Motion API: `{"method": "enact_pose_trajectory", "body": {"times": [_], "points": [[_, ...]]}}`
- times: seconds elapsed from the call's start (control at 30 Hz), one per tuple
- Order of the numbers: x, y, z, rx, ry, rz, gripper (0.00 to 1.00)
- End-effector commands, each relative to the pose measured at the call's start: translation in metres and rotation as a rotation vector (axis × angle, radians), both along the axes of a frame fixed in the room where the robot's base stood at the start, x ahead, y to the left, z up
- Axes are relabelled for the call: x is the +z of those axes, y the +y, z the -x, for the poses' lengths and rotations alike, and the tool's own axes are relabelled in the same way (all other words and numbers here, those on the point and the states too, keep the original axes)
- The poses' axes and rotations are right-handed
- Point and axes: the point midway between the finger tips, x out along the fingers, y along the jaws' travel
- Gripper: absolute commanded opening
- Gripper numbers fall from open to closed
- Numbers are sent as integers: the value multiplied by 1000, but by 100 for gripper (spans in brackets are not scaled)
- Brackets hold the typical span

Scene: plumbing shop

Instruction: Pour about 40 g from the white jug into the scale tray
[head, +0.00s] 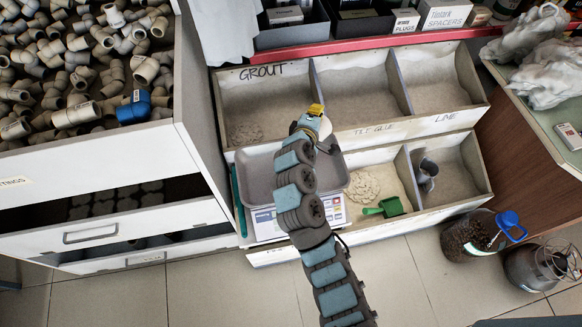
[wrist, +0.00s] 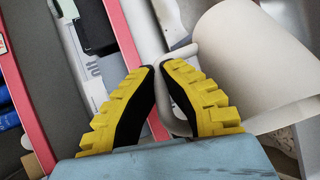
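My gripper (head: 316,110) is over the bins, just beyond the far edge of the grey scale tray (head: 262,160). In the wrist view my gripper (wrist: 160,66) has its yellow-and-black fingers nearly together, with the white jug's handle between them. The white jug (wrist: 255,60) lies to the right of the fingers there; its opening and contents are not seen. In the head view only a small white part of the jug (head: 326,127) shows beside the gripper. The tray sits on a white scale (head: 265,227); my arm crosses over both, and the visible tray surface looks bare.
Bins of powder stand behind, with a labelled grout bin (head: 245,95). A green scoop (head: 386,207) and a grey metal cup (head: 426,172) are in the front bins. A drawer cabinet of pipe fittings (head: 100,165) stands left. A blue-lidded jar (head: 468,237) stands right on the floor.

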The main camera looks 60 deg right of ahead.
Motion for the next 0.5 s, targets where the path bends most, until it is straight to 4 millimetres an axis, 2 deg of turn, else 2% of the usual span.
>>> {"method": "enact_pose_trajectory", "body": {"times": [0.5], "points": [[3, 7, -4, -4, 12, 41, 0]]}}
